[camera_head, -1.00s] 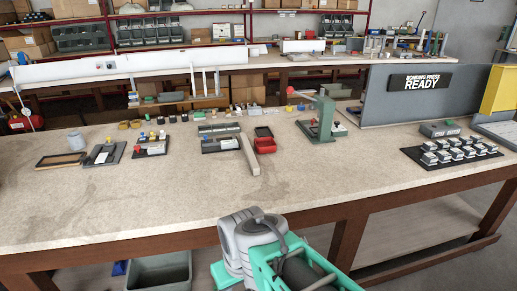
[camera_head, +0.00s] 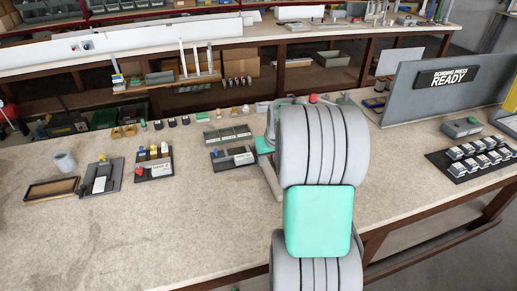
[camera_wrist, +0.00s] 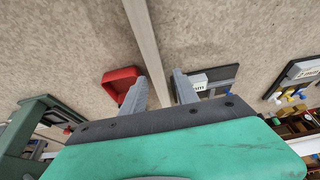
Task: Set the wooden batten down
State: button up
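The wooden batten (camera_wrist: 148,35) is a long pale bar that runs from the top edge of the wrist view down between my fingers. In the head view a short stretch of the batten (camera_head: 270,178) shows at the left of my arm, lying on the bench; the arm hides the rest. My gripper (camera_wrist: 159,76) is over the batten with one finger on each side. The fingers look parted, with slim gaps beside the wood. In the head view my own arm hides the gripper.
A red bin (camera_wrist: 120,82) lies close beside the left finger in the wrist view. A green press (camera_wrist: 32,125) stands further left. A small dark tray (camera_wrist: 215,80) is at the right. The bench (camera_head: 190,215) is clear at front left. A grey panel (camera_head: 440,85) stands at right.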

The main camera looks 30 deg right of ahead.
aim_at(268, 166)
jog(key=x, duration=0.2)
jog(key=p+x, duration=0.1)
jog(key=x, duration=0.2)
jog(key=d+p+x, duration=0.1)
jog(key=x, duration=0.2)
jog(key=shift+w+d, duration=0.1)
jog(key=shift+r, duration=0.1)
jog(key=shift+c, duration=0.6)
grip_shut()
